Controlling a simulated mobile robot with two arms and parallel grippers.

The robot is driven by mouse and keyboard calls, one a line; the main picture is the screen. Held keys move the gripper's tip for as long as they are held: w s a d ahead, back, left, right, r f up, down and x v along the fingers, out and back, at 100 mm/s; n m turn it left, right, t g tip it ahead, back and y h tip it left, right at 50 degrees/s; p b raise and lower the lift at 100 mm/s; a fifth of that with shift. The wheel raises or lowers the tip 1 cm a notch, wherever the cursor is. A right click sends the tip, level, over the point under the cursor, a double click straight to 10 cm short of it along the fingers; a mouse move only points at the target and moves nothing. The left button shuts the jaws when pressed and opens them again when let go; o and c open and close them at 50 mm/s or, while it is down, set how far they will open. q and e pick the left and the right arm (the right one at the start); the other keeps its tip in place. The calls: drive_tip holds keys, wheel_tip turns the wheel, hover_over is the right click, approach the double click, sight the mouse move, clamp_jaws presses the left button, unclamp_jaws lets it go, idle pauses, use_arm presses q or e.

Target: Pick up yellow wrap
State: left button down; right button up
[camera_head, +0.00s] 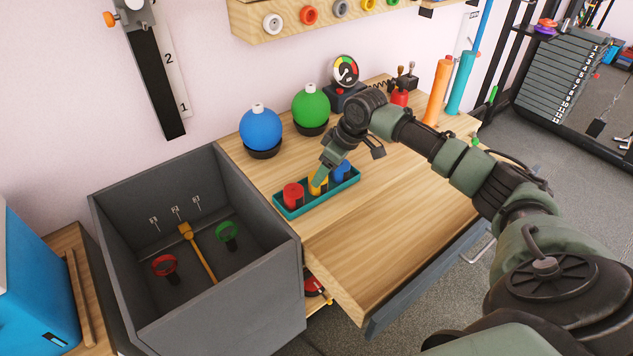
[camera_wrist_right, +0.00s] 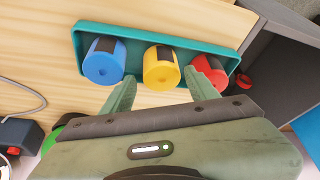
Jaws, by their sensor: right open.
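The yellow wrap (camera_wrist_right: 161,66) is a short roll with a dark band, standing between two others in a teal tray (camera_wrist_right: 160,33). In the head view the yellow wrap (camera_head: 315,187) is partly hidden by my right gripper (camera_head: 320,178). In the wrist view my right gripper (camera_wrist_right: 160,80) is open, one finger on each side of the yellow wrap. I cannot tell whether the fingers touch it. A blue wrap (camera_wrist_right: 103,65) and a red wrap (camera_wrist_right: 209,74) stand in the tray on either side. My left gripper is not in view.
The tray lies on a wooden bench (camera_head: 400,215). A dark grey bin (camera_head: 215,290) with hoops and a yellow mallet is to its left. Blue (camera_head: 261,128) and green (camera_head: 311,104) balls stand behind. The bench front is clear.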

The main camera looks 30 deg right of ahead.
drive_tip(key=x, duration=0.4)
drive_tip(key=shift+w+a+b, duration=0.1)
drive_tip(key=shift+a+b, duration=0.05)
drive_tip(key=shift+b, duration=0.25)
drive_tip(key=shift+w+f, duration=0.1)
drive_tip(key=shift+f, duration=0.25)
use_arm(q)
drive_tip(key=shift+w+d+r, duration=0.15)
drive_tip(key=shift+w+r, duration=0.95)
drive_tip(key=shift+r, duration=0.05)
use_arm(e)
drive_tip(key=c, duration=1.1)
drive_tip(key=shift+r, duration=0.1)
drive_tip(key=shift+c, duration=0.2)
